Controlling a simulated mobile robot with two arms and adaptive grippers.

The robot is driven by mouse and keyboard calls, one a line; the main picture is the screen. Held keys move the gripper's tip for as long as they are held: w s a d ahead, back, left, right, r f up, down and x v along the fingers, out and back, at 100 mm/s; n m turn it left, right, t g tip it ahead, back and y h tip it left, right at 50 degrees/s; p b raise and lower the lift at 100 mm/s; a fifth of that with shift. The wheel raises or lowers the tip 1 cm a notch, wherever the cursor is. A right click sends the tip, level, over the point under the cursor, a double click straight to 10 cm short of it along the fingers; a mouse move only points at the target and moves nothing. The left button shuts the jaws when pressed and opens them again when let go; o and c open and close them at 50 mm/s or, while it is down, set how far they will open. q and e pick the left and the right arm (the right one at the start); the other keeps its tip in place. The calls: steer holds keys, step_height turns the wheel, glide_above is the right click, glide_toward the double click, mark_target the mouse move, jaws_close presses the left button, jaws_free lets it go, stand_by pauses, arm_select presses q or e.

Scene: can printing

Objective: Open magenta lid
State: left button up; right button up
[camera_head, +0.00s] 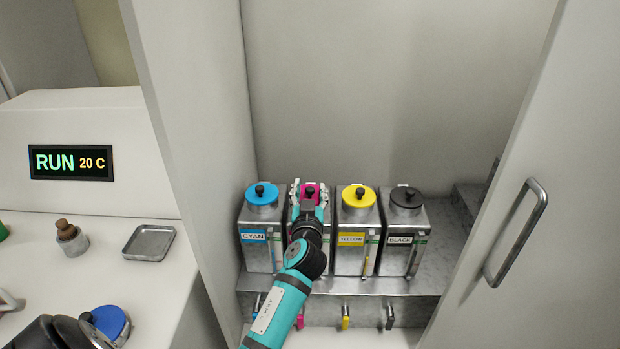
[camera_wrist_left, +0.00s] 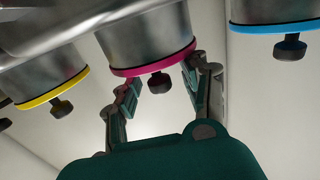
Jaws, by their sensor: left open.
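The magenta lid (camera_head: 311,188) sits on the second metal tank from the left, mostly behind my left gripper (camera_head: 308,193). The gripper is open, with its fingers around the lid's sides. In the left wrist view, which appears upside down, the magenta lid (camera_wrist_left: 153,68) shows its rim and a dark knob (camera_wrist_left: 160,84). The open gripper fingers (camera_wrist_left: 165,92) stand on either side of it. I cannot tell whether they touch the lid. The lid lies flat on its tank.
The cyan lid (camera_head: 262,194) is close on the left; the yellow lid (camera_head: 358,197) and black lid (camera_head: 406,196) are on the right. The tanks stand on a grey shelf (camera_head: 420,284) between cabinet walls. A door with a handle (camera_head: 517,232) is at right. Small taps hang below.

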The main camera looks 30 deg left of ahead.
arm_select(q)
steer(key=shift+w+a, duration=0.1)
steer(key=shift+w, duration=0.1)
steer(key=shift+r, duration=0.1)
jaws_close()
steer(key=shift+w+f, duration=0.2)
steer(key=shift+f, duration=0.1)
stand_by(0.5)
